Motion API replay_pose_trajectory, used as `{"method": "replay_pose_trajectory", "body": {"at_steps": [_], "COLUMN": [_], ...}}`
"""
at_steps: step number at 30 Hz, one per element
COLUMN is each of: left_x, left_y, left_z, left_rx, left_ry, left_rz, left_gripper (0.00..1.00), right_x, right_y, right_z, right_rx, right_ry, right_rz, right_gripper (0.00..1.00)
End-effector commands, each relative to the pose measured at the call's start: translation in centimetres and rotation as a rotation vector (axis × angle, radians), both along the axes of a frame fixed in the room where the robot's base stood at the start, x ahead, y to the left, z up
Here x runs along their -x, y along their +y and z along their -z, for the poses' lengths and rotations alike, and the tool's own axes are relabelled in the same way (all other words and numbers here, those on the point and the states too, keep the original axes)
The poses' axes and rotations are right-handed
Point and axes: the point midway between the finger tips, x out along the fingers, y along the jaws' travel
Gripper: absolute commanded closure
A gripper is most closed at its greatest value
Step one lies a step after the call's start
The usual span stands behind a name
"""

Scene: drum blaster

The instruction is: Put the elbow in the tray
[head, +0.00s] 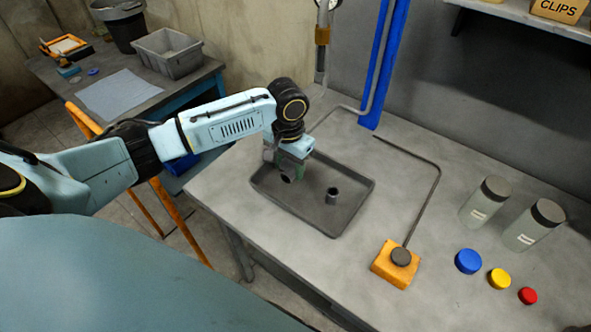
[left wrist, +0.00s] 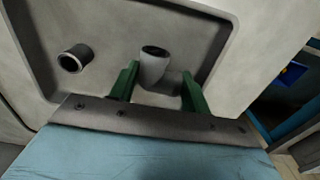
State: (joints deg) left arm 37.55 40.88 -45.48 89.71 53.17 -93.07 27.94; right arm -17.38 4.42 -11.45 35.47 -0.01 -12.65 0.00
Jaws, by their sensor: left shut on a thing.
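The tray (head: 347,222) is dark grey and shallow and lies on the grey workbench; its floor fills much of the left wrist view (left wrist: 215,50). My left gripper (head: 291,171) points down over the tray's left part. Its green fingers are shut on a grey pipe elbow (left wrist: 153,66), whose dark open end shows in the left wrist view. In the head view the elbow (head: 286,180) is small and partly hidden by the gripper. I cannot tell whether it touches the tray floor. My right gripper is not in view.
A short dark pipe piece (head: 332,196) stands in the tray, right of the elbow. An orange block (head: 390,268) with a dark knob, two jars (head: 485,203) and coloured caps (head: 468,261) stand to the right. A blue post (head: 385,65) rises behind the tray.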

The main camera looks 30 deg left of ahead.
Motion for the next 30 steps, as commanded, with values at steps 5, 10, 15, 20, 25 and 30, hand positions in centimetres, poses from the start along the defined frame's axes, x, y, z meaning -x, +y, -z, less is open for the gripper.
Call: {"method": "replay_pose_trajectory", "body": {"at_steps": [5,10,15,20,25,30], "left_x": [-1.8,-2.7,-2.6,-2.6,-2.6,-2.6], "left_y": [-0.2,-0.2,-0.2,-0.2,-0.2,-0.2], "left_z": [0.0,0.0,2.8,3.6,3.5,3.8], "left_rx": [0.0,0.0,-0.002,-0.002,-0.001,-0.002], "left_ry": [-0.001,-0.001,0.003,-0.001,-0.001,0.0], "left_rz": [0.0,-0.001,0.0,0.0,0.0,0.0], "left_gripper": [0.85,0.85,0.85,0.85,0.85,0.45], "right_x": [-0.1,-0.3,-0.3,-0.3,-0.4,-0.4], "right_y": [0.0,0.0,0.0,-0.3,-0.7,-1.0], "right_z": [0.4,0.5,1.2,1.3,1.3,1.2], "right_rx": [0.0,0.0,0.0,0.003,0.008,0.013], "right_ry": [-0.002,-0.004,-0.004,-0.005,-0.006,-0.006], "right_rz": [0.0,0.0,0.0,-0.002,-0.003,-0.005], "right_gripper": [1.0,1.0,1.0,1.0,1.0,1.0]}}
